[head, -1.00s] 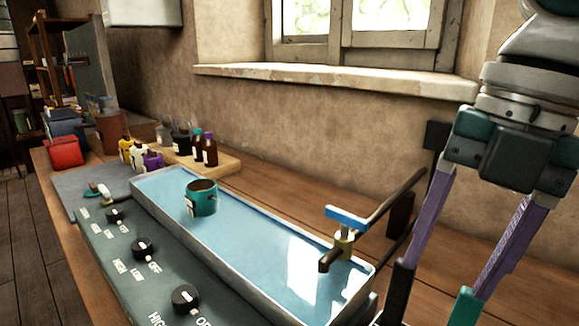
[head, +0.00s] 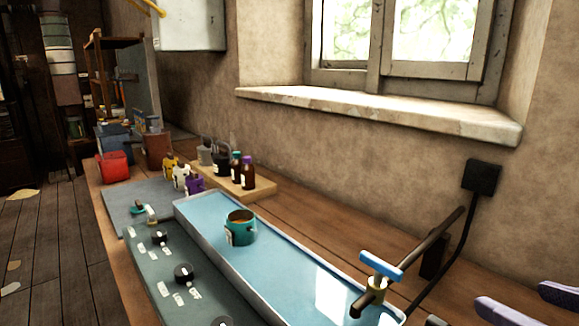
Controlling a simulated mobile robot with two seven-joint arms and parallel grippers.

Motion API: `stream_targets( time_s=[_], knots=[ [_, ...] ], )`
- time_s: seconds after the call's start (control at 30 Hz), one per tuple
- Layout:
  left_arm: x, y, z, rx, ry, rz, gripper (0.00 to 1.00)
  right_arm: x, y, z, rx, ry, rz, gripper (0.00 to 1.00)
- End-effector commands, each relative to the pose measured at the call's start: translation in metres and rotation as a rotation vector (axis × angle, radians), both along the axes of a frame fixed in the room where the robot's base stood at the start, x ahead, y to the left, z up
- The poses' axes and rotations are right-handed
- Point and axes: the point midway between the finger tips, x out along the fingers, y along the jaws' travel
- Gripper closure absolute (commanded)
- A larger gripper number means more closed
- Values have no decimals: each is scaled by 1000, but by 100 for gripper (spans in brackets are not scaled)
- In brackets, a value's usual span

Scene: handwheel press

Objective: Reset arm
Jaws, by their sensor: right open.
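My right gripper (head: 510,296) shows only at the lower right edge. My left gripper is out of view. A teal mug (head: 240,228) stands upright in the long shallow blue tray (head: 290,268), apart from my right gripper.
A control panel with dark knobs (head: 184,272) lies left of the tray. Several small bottles (head: 236,168) stand on a wooden board behind it. A black wall box (head: 481,177) with a cable is at the right, below the window sill (head: 390,112). Bare wooden bench (head: 320,218) runs along the wall.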

Motion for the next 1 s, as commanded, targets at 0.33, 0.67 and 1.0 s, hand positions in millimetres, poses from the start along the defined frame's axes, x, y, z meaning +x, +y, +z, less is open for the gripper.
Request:
stream_targets(
  time_s=[0.33,0.67,1.0],
  knots=[
    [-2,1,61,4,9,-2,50,-154,22,-30,118,720,80,36],
    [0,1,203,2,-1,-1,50,-153,21,109,116,717,77,36],
    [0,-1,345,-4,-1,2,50,-152,21,251,116,716,76,36]
  ],
)
